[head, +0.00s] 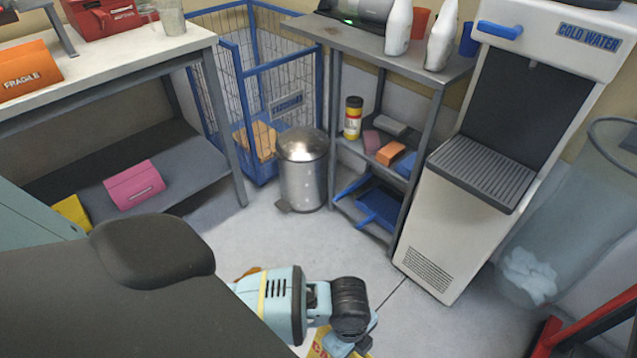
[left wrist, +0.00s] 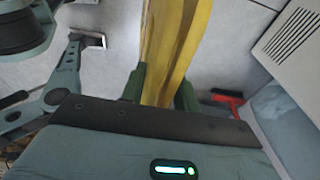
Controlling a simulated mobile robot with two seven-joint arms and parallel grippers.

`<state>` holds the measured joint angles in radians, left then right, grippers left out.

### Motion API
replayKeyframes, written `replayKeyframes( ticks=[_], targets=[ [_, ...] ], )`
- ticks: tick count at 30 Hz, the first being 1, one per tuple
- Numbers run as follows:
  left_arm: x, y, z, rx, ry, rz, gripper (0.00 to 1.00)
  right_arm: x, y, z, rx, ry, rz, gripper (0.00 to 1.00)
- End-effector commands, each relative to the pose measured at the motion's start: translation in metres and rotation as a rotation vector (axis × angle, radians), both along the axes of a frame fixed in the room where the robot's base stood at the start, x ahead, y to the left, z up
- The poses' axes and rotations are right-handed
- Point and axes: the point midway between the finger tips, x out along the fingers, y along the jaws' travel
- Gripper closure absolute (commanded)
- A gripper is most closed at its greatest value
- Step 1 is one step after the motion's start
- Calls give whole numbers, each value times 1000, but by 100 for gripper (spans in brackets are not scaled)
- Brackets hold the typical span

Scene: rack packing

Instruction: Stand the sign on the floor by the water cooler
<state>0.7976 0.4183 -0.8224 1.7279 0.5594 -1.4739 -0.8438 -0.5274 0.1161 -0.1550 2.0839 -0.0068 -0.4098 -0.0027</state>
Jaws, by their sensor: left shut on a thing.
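My left gripper (left wrist: 160,88) is shut on the yellow sign (left wrist: 178,40), with one dark green finger on each side of it in the left wrist view. In the head view only a small yellow piece of the sign (head: 318,347) shows at the bottom edge, mostly hidden by my left wrist. I cannot tell whether the sign touches the floor. The white water cooler (head: 425,232) stands on the floor to the right, with a "COLD WATER" label and a grille low on its front. Its vented panel (left wrist: 292,38) shows at the upper right of the left wrist view. My right gripper is not in view.
A clear bin (head: 535,245) and a red object (head: 590,325) stand right of the cooler. A grey shelf (head: 340,110) is left of it, with a metal pedal bin (head: 303,170) beside. The grey floor (head: 300,235) before the cooler and shelf is clear.

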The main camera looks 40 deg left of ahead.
Motion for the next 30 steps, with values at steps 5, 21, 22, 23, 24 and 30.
replayKeyframes(
  ticks=[5,21,22,23,24,30],
  targets=[
    [8,36,-3,3,-4,3,100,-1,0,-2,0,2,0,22],
    [24,117,-10,-1,-4,2,100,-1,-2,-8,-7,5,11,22],
    [24,118,-10,-1,-4,1,100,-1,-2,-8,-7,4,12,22],
    [24,119,-10,-2,-4,1,100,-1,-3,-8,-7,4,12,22],
    [24,119,-10,-2,-4,1,100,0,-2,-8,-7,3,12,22],
    [24,120,-10,-1,-4,1,100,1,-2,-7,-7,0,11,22]
  ],
)
